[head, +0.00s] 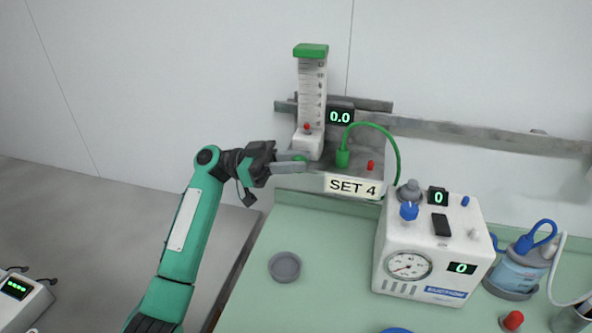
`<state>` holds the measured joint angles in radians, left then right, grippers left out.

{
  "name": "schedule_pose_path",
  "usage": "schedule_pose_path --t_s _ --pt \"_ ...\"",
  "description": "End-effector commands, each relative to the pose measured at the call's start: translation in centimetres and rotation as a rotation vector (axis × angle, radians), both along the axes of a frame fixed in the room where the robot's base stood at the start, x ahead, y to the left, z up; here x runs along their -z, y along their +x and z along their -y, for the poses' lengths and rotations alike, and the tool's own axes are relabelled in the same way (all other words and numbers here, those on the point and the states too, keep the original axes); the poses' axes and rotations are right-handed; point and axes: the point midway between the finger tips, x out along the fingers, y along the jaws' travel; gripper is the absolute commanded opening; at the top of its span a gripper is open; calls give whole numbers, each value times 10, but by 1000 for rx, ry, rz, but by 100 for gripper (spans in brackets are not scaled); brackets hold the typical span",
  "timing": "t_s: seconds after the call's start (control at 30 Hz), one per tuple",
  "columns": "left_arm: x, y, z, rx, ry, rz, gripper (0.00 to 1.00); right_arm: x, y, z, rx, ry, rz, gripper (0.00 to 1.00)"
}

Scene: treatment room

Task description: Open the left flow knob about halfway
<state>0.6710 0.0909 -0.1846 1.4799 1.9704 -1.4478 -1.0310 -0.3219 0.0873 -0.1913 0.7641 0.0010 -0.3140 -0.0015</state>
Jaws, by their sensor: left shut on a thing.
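The flowmeter (312,90) is a clear graduated tube with a green cap and a white base, fixed to the wall rail. Its float, a small red ball, shows low at the base of the tube. The left flow knob (299,158) is green, at the foot of the flowmeter, and mostly hidden by the fingers. My left gripper (296,163) reaches in from the left and is shut on this knob. The display (340,116) beside the tube reads 0.0. A label (353,187) below reads SET 4. My right gripper is out of view.
A green outlet with a hose (397,150) and a red knob (371,166) sit right of the flowmeter. A white machine (430,245) with a gauge stands on the green counter (330,235). A grey round dish (285,267) lies nearby. A blue-handled bottle (520,268) stands at right.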

Motion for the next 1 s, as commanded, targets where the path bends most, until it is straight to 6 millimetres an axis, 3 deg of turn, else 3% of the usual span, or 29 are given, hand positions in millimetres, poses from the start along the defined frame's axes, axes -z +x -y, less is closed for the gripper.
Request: schedule_pose_path --t_s 0.5,0.53,0.6,1.0 --pt "4 -2 1 8 -3 -5 1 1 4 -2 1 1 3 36" --pt "4 -2 1 8 -3 -5 30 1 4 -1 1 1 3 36" --pt "4 -2 1 7 -4 -4 40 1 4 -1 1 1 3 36" --pt "6 1 -9 0 -6 -3 40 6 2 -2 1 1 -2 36"
